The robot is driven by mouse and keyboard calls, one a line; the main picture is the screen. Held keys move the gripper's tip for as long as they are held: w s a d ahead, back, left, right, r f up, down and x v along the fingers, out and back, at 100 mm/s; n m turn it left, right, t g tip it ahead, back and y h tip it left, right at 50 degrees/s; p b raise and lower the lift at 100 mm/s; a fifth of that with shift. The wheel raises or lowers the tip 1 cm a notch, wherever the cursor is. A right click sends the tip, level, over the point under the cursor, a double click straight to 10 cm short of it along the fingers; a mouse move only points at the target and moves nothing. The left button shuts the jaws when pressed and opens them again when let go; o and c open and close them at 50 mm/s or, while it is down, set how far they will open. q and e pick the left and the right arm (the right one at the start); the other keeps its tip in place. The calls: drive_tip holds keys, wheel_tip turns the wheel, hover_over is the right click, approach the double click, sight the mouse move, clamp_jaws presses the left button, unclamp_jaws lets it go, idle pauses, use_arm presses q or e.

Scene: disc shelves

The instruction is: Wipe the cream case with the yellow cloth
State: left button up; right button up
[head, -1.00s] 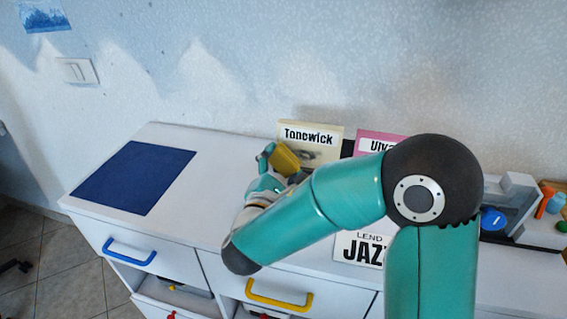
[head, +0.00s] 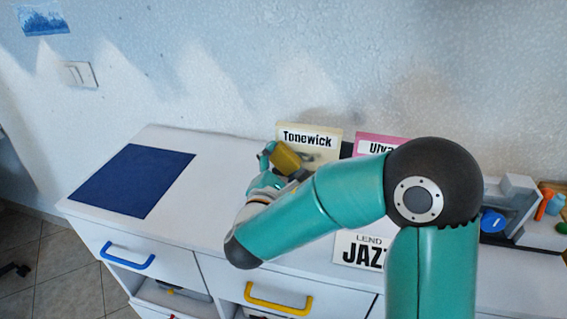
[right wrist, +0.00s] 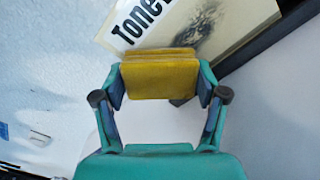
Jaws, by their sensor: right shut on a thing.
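The cream case (head: 312,137), labelled "Tonewick", stands upright at the back of the white unit against the wall. It also shows in the right wrist view (right wrist: 225,28), tilted in the picture, with a dark smudge on its face. My right gripper (head: 272,160) is shut on the yellow cloth (head: 285,158), a folded pad, which also fills the jaws in the right wrist view (right wrist: 160,76). The cloth is in front of the case's lower left part; whether they touch I cannot tell. My left gripper is not in view.
A pink case (head: 378,143) stands right of the cream one, partly hidden by my right arm. A "LEND JAZZ" sign (head: 358,250) is below it. A blue mat (head: 132,180) lies at left, with clear white top (head: 215,175) beside it. A grey device (head: 515,205) stands at right.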

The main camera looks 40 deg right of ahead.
sight(305, 157)
drive_tip(key=shift+w+d, duration=0.2)
drive_tip(key=shift+d, duration=0.05)
drive_tip(key=shift+s, duration=0.15)
drive_tip(key=shift+s+d+f+b, duration=0.1)
drive_tip(key=shift+s+d+b, duration=0.35)
drive_tip(key=shift+s+b, duration=0.1)
drive_tip(key=shift+s+d+b, duration=0.9)
drive_tip(key=shift+s+d, duration=0.35)
drive_tip(key=shift+s, duration=0.15)
drive_tip(key=shift+s+d+b, duration=0.85)
drive_tip(key=shift+s+d, duration=0.35)
drive_tip(key=shift+s, duration=0.2)
drive_tip(key=shift+w+b, duration=0.1)
drive_tip(key=shift+b, duration=0.2)
drive_tip(key=shift+w+a+b, duration=0.6)
drive_tip(key=shift+w+a, duration=0.95)
drive_tip(key=shift+w, duration=0.15)
drive_tip(key=shift+w+a+r+b, duration=0.1)
drive_tip(key=shift+w+a+b, duration=0.05)
drive_tip(key=shift+w+a, duration=0.65)
drive_tip(key=shift+w+a+r+b, duration=0.15)
drive_tip(key=shift+w+a, duration=0.4)
drive_tip(key=shift+w, duration=0.35)
